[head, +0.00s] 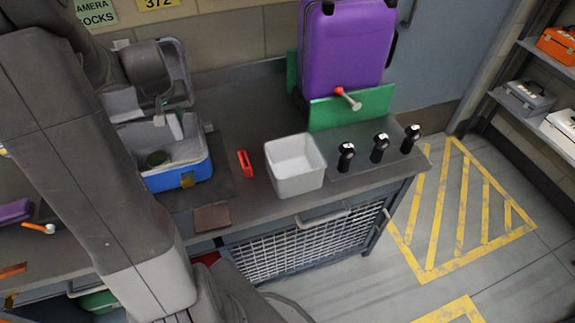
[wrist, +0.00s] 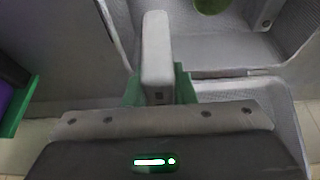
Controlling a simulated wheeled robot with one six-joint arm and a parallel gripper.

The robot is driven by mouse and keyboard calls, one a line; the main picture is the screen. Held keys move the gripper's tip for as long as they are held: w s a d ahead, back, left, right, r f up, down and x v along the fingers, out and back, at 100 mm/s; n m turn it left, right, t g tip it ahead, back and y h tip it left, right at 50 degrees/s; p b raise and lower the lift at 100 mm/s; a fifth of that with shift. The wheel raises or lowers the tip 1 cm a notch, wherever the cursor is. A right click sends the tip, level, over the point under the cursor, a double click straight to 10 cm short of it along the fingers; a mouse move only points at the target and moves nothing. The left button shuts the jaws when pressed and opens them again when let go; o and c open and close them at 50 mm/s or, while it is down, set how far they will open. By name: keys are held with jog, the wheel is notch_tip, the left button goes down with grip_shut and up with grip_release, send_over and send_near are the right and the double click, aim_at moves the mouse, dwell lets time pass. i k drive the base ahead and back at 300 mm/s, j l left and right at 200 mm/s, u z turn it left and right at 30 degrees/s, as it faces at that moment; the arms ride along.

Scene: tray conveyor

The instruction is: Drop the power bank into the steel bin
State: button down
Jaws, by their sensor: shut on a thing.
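In the head view my gripper (head: 170,122) is over the open blue case at the left, and I cannot make out the power bank there. The only open bin I see, taken as the steel bin (head: 298,186), is pale grey, square and upright on the counter, right of my gripper and apart from it. Its visible inside looks empty.
The blue case (head: 180,177) has a grey inside with a round green thing in it. A red object (head: 245,163) and a brown flat piece (head: 212,218) lie on the counter. Several black-topped knobs (head: 379,148) stand right of the bin; a purple suitcase (head: 343,50) stands behind.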

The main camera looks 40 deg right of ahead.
aim_at(297, 172)
jog(key=k+l+z, duration=0.1)
jog(key=k+l, duration=0.15)
jog(key=k+l+z, duration=0.1)
jog(key=k+l, duration=0.15)
jog(key=l, duration=0.25)
jog(key=k+l+z, duration=0.15)
jog(key=l, duration=0.25)
jog(key=k, duration=0.1)
